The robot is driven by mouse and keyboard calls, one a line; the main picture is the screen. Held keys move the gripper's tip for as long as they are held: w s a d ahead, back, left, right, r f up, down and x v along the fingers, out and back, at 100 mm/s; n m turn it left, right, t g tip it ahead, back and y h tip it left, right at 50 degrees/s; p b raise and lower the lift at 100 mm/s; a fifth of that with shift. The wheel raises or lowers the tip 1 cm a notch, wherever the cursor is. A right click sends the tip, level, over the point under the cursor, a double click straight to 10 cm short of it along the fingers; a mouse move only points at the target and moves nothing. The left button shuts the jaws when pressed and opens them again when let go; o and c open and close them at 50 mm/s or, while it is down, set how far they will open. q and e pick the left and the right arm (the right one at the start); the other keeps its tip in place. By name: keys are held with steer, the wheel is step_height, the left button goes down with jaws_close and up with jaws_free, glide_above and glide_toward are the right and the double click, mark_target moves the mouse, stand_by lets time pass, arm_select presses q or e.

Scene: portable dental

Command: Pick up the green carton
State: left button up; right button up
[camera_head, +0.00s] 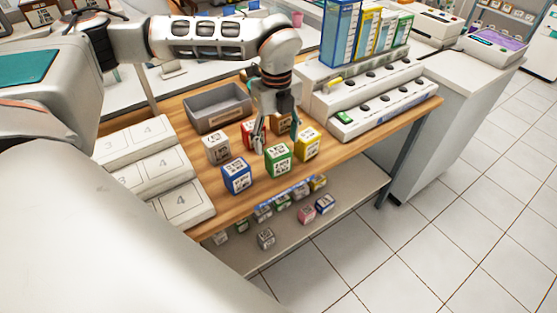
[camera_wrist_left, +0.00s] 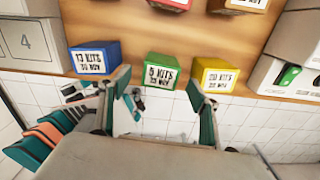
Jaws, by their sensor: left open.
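The green carton (camera_head: 278,160) stands upright on the wooden bench, between a blue carton (camera_head: 236,175) and a yellow carton (camera_head: 308,144). My left gripper (camera_head: 275,138) is open and empty, pointing down close to the green carton. In the left wrist view the green carton (camera_wrist_left: 162,71) shows its white label, just beyond the gap between the two spread fingertips (camera_wrist_left: 158,86). The blue carton (camera_wrist_left: 95,57) and the yellow carton (camera_wrist_left: 213,74) sit to either side of it. Contact between fingers and carton does not show. My right gripper is not in view.
White numbered trays (camera_head: 150,168) lie at left, a white stepped rack (camera_head: 375,103) at right. The lower shelf (camera_head: 340,208) holds several small boxes.

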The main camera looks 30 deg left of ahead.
mark_target(278, 151)
arm_select(q)
steer(key=f, duration=0.5)
steer(key=shift+d, duration=0.2)
steer(key=shift+c, duration=0.5)
steer(key=c, duration=1.1)
steer(key=shift+c, duration=0.2)
